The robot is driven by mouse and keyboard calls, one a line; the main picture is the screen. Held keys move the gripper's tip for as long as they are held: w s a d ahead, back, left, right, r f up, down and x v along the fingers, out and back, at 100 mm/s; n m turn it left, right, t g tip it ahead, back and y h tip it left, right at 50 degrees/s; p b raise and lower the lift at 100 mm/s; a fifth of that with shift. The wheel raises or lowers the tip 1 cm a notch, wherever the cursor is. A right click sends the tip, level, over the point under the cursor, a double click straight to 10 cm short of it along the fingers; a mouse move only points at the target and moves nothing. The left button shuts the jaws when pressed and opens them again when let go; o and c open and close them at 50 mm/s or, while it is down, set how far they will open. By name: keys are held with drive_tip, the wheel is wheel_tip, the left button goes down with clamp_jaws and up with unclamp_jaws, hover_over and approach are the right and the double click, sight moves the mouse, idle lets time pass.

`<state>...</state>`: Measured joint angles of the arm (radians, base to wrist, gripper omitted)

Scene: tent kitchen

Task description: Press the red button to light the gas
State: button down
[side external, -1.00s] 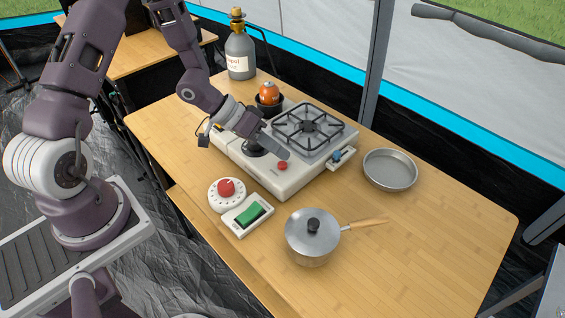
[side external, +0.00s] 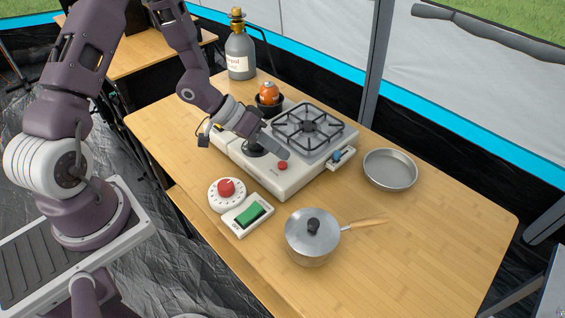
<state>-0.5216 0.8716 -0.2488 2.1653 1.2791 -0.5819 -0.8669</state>
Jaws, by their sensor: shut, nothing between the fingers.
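The white gas stove (side external: 285,184) stands on the wooden table, with a black pan grate (side external: 310,124) on top. A small red button (side external: 283,166) sits on the stove's front corner. My gripper (side external: 284,154) is shut and empty, with its tip just above and behind the red button. I cannot tell from this angle whether the tip touches it. A larger red knob (side external: 226,187) sits on a round white dial (side external: 216,201) on the table, left of the stove. A blue knob (side external: 337,155) is on the stove's right side.
A green switch on a white base (side external: 249,213) lies in front of the stove. A lidded saucepan (side external: 312,237) and a shallow round pan (side external: 390,170) stand to the right. A grey gas bottle (side external: 240,56) and an orange object in a black bowl (side external: 269,94) stand behind.

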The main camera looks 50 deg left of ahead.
sight(278, 164)
idle(0.3)
drive_tip(key=shift+f, duration=0.4)
drive_tip(key=shift+f, duration=0.55)
idle(0.5)
drive_tip(key=shift+r, duration=0.95)
drive_tip(key=shift+r, duration=2.5)
